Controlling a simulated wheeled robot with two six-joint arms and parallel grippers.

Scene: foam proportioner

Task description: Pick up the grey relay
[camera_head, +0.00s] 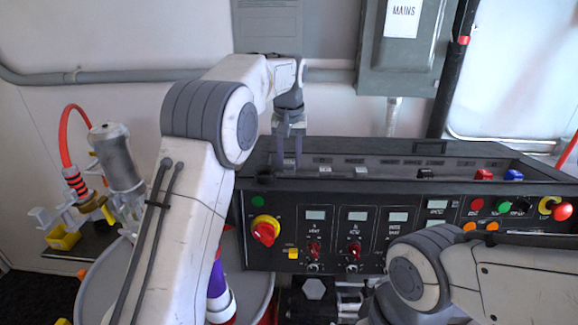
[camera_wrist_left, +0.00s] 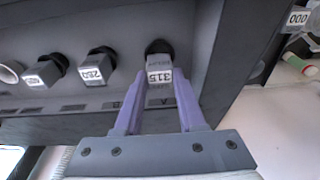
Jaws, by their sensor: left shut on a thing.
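My left gripper (camera_head: 288,158) reaches down into the left end of the recessed tray on top of the black control panel. In the left wrist view, its purple fingers (camera_wrist_left: 159,88) are shut on a grey relay (camera_wrist_left: 158,68) with a white label that seems to read 315. This relay sits at a dark round socket in the tray. The head view hides it behind the fingers. My right arm enters at the lower right of the head view; its gripper does not show.
Two more labelled relays, one (camera_wrist_left: 97,65) and another (camera_wrist_left: 44,71), stand beside the held one. Farther right in the tray are a black block (camera_head: 425,173), a red block (camera_head: 484,174) and a blue block (camera_head: 514,175). The panel's raised rim (camera_head: 430,189) borders the tray.

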